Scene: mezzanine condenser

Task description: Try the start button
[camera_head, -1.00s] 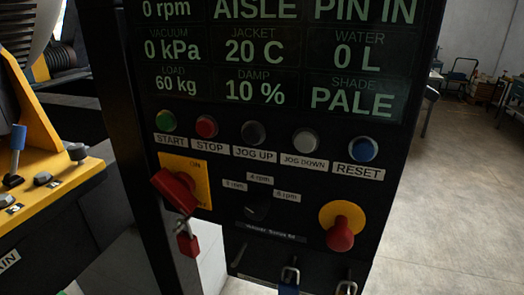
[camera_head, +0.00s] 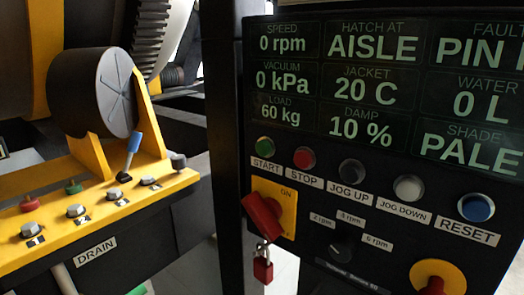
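The green start button (camera_head: 265,145) is at the left end of the button row on the black control panel (camera_head: 225,200), above a label reading START. The red stop button (camera_head: 304,158) is to its right. The display (camera_head: 385,90) above reads 0 rpm, hatch at AISLE, 0 kPa, 20 C, 60 kg, 10 % and PALE; the fault field begins "PIN" and is cut off at the right edge. Neither of my grippers is in view.
Below START, a red rotary switch (camera_head: 262,216) on a yellow plate carries a red padlock (camera_head: 263,268). A red mushroom button (camera_head: 433,287) sits lower right, partly cut off. At left, a yellow ledge (camera_head: 110,205) holds several valves and a blue-handled lever (camera_head: 134,143).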

